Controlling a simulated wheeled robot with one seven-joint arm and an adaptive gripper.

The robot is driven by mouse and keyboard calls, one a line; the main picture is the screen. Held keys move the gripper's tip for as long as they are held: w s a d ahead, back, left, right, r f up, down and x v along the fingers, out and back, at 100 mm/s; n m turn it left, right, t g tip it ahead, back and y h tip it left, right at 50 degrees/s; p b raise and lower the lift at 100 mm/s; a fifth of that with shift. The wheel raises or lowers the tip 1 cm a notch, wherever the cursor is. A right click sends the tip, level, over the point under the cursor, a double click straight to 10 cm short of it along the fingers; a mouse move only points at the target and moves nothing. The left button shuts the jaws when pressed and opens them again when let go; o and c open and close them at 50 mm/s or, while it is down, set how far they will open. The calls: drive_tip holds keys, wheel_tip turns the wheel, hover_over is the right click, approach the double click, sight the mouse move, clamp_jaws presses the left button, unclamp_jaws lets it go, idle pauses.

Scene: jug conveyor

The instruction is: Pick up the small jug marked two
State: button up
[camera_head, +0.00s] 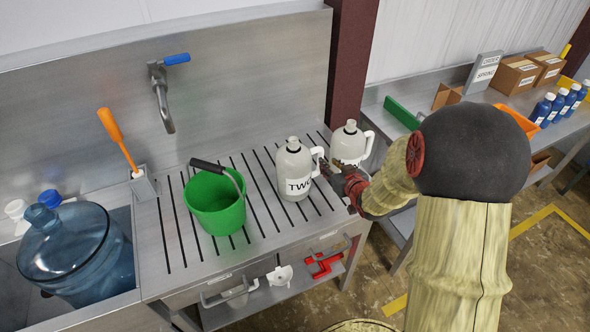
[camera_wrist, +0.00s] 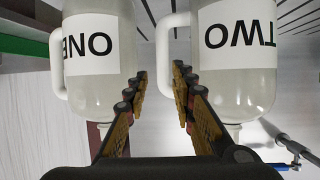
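The small white jug marked TWO (camera_head: 294,168) stands upright on the slatted metal counter. Its label reads upside down in the wrist view (camera_wrist: 236,86), and its handle (camera_wrist: 162,50) faces my gripper. My gripper (camera_head: 334,178) is at the handle side of this jug. In the wrist view my gripper (camera_wrist: 160,70) is open, with the handle showing between the two fingertips. I cannot tell whether either finger touches it. A similar jug (camera_head: 349,146), marked ONE in the wrist view (camera_wrist: 98,88), stands close behind to the right, beside the other finger.
A green bucket (camera_head: 214,208) stands left of the jug on the counter. A faucet (camera_head: 160,95), an orange-handled brush (camera_head: 118,140) and a large blue water bottle (camera_head: 72,258) are farther left. A bench with boxes (camera_head: 515,76) and blue bottles is at right.

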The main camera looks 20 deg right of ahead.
drive_tip(key=x, duration=0.2)
drive_tip(key=b+x, duration=0.1)
drive_tip(key=x, duration=0.4)
drive_tip(key=shift+w+a+f+b, duration=0.25)
drive_tip(key=shift+w+f+b, duration=0.05)
drive_tip(key=shift+f+b, duration=0.1)
drive_tip(key=c, duration=0.3)
clamp_jaws()
drive_tip(key=shift+r, duration=0.1)
